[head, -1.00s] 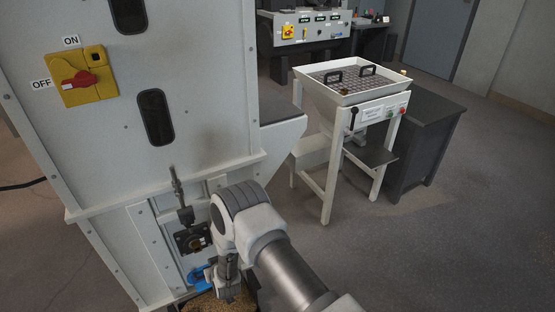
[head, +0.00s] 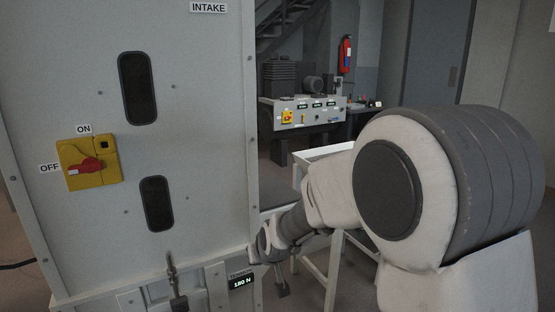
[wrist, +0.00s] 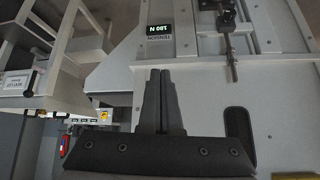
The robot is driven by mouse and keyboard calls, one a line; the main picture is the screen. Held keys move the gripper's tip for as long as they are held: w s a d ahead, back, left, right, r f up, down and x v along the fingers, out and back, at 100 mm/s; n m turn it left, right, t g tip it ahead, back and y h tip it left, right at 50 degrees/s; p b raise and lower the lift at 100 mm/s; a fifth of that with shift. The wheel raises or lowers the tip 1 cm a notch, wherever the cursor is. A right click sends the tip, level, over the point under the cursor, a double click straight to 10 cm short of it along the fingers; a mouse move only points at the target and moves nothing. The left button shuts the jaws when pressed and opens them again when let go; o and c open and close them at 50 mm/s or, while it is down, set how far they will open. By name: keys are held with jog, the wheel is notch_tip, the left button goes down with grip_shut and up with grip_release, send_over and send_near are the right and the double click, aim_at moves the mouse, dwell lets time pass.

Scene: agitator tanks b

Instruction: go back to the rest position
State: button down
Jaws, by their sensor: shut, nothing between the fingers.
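My gripper (wrist: 160,74) shows in the wrist view with its two dark fingers together and nothing between them. It is in front of the pale cabinet panel (wrist: 205,80), apart from the tension display (wrist: 159,31). In the head view my arm reaches from the right towards the lower right edge of the cabinet (head: 215,120); the fingers are too small there to tell.
The cabinet carries a yellow switch with a red knob (head: 86,168). The tension display (head: 241,281) reads 180 N. A white-framed hopper stand (head: 332,152) is behind my arm, partly hidden. A control bench (head: 308,116) and a fire extinguisher (head: 345,54) are further back.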

jog(key=s+d+r+m+h, duration=0.2)
jog(key=s+d+r, duration=0.9)
jog(key=s+d, duration=0.15)
jog(key=s+d+r+m+g, duration=0.1)
jog(key=s+d, duration=0.2)
jog(key=s, duration=0.5)
jog(key=s+d+r+g, duration=0.1)
jog(key=s+d, duration=0.2)
jog(key=s, duration=0.5)
notch_tip(320, 180, up, 22)
jog(key=p, duration=2.2)
jog(key=shift+h, duration=0.4)
jog(key=shift+s+a, duration=0.1)
